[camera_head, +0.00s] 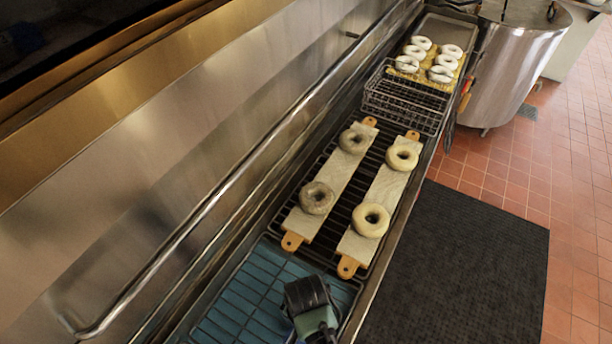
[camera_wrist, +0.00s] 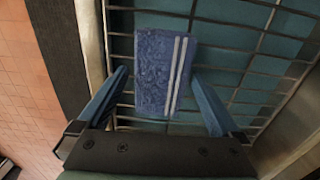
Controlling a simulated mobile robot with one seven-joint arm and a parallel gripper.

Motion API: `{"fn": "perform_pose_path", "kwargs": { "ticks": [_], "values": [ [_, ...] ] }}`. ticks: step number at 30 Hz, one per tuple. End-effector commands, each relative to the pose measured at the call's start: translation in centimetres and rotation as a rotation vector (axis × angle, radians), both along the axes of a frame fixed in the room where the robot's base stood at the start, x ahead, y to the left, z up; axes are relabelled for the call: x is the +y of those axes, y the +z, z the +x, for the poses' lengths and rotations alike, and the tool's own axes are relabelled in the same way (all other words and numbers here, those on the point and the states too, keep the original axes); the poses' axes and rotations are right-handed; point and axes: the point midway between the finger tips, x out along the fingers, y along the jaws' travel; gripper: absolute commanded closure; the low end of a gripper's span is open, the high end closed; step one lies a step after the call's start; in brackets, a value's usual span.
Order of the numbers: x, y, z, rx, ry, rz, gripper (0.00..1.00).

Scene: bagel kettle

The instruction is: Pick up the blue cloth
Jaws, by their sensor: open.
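The blue cloth (camera_wrist: 153,75) shows in the wrist view as a folded rectangle with two white stripes along its right side. It lies flat on a wire rack over a teal surface. My gripper (camera_wrist: 165,98) is open, with one finger on each side of the cloth's near end and a gap to each. I cannot tell how high the fingers are above the rack. In the head view, my gripper (camera_head: 312,312) is over the near end of the counter, and the cloth is hidden there.
Two boards, the left one (camera_head: 337,181) and the right one (camera_head: 384,190), carry bagels beyond my gripper. A wire basket (camera_head: 402,103) and a tray of white bagels (camera_head: 459,29) stand farther back, beside a steel kettle (camera_head: 516,68). A long rail (camera_head: 230,189) runs along the left.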

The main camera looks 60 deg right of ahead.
Motion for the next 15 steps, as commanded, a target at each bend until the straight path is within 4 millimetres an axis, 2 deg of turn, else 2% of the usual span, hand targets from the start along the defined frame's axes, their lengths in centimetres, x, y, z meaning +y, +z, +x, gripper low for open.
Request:
{"fn": "perform_pose_path", "kwargs": {
  "ticks": [5,15],
  "values": [
    [-0.02,0.02,0.03,0.0,0.0,-0.001,0.02],
    [-0.01,0.05,0.02,0.0,0.001,0.0,0.63]
  ]
}}
